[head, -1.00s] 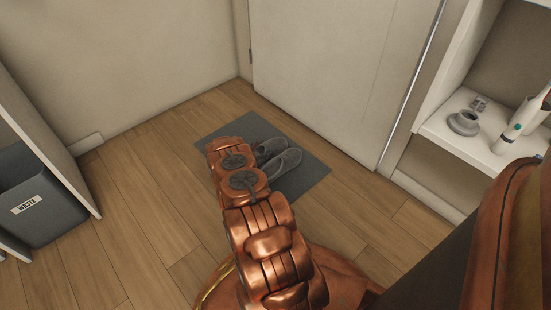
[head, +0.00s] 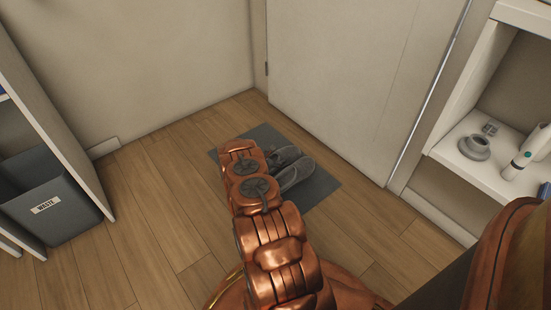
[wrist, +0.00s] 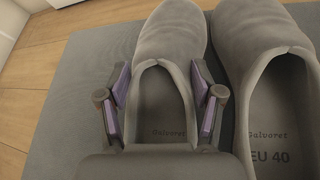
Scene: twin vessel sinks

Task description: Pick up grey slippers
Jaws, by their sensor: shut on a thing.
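Two grey slippers lie side by side on a dark grey mat (head: 322,184). In the wrist view, the left slipper (wrist: 170,35) sits between the two purple-padded fingers of my gripper (wrist: 162,92), and the right slipper (wrist: 265,40), marked EU 40, lies beside it, outside the fingers. My gripper is shut on the left slipper, with one finger along each side of its opening. In the head view the slippers (head: 297,172) show partly behind my copper arm, which hides my gripper. I cannot tell any lift off the mat.
A grey waste bin (head: 50,205) stands in a cabinet at the left. A white door (head: 360,80) is behind the mat. A white shelf (head: 480,165) with small items is at the right. Wooden floor (head: 150,220) left of the mat is clear.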

